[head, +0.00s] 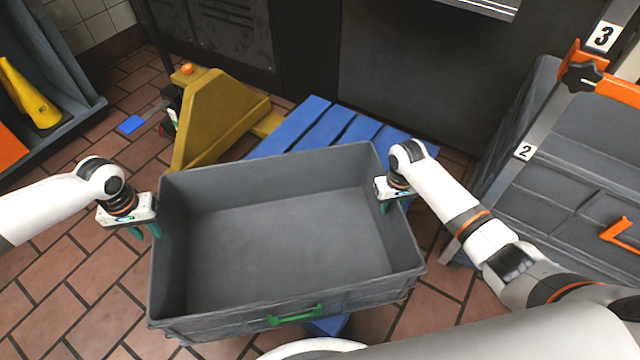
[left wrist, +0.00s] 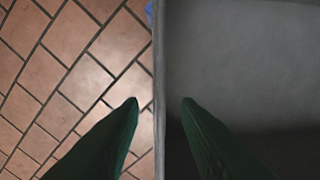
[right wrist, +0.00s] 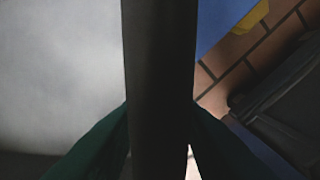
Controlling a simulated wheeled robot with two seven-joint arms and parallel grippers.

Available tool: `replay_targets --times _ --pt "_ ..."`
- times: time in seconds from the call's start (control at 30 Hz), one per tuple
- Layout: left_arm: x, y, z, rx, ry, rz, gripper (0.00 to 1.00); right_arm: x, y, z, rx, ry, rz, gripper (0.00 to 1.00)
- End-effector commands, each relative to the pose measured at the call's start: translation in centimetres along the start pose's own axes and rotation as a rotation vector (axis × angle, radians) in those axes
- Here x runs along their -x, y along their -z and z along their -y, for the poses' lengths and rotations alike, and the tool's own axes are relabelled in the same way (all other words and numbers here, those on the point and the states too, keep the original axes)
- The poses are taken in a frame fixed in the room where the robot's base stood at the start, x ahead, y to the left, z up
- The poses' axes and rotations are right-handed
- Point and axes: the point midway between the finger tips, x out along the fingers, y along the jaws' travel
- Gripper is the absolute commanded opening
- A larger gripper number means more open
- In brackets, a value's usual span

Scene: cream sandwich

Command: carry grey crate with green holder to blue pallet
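The large grey crate (head: 172,250) fills the middle of the head view, empty inside, with a green holder (head: 295,315) on its near side. It is over the blue pallet (head: 290,128), which shows behind it. My left gripper (head: 144,231) is at the crate's left rim. In the left wrist view its fingers (left wrist: 160,100) stand either side of the thin rim, with gaps, so it is open. My right gripper (head: 393,205) is at the right rim. In the right wrist view its fingers straddle the crate's wall (right wrist: 160,80), which hides the fingertips; a bright gap shows beside one finger.
A yellow pallet jack (head: 215,110) stands behind left. A grey rack with crates (head: 550,190) and orange parts is at the right. A dark bin with a yellow object (head: 28,95) is at the far left. Brick floor is clear at the left.

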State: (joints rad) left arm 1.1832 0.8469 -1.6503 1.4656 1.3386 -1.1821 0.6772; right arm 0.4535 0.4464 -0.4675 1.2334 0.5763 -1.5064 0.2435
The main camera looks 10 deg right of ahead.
Motion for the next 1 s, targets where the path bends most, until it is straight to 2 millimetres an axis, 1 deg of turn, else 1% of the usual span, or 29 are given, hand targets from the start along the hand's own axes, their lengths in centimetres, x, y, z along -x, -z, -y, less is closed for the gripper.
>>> replay_targets --times 0.03,0.1,0.2,0.27,0.37,0.47,0.7,0.8,0.9,1.0 --pt "0.9 0.0 -0.1 0.000 0.000 0.001 0.30 0.0 0.0 0.0 0.000 0.000 0.000 0.30" --pt "1.8 0.0 0.0 0.000 0.000 0.001 0.30 0.0 0.0 0.0 0.000 0.000 0.000 0.30" --pt "2.7 0.0 -0.1 0.000 0.000 0.001 0.30 0.0 0.0 0.0 0.000 0.000 0.000 0.30" --pt "3.0 0.0 -0.1 0.000 -0.001 0.000 0.30 0.1 0.0 0.0 0.000 0.000 0.000 0.30" --pt "3.2 0.0 -0.1 0.000 -0.002 -0.001 0.30 0.9 -0.1 0.0 0.000 -0.001 0.003 0.30" --pt "3.2 0.0 -0.1 0.000 -0.001 -0.001 0.30 2.5 -0.1 0.0 0.000 0.000 0.004 0.30" --pt "3.1 0.0 -0.1 0.000 -0.001 -0.001 0.30 7.8 -0.1 0.0 0.001 0.000 0.005 0.30" --pt "3.1 0.0 -0.1 0.000 -0.001 -0.001 0.30 9.6 -0.1 0.0 0.001 0.001 0.004 0.30" --pt "3.1 0.0 0.0 0.000 -0.001 -0.001 0.30 10.9 -0.1 0.0 0.000 0.000 0.002 0.30" --pt "3.1 0.0 0.0 0.000 -0.001 -0.001 0.30 11.7 -0.1 0.0 0.000 -0.001 0.001 0.30"
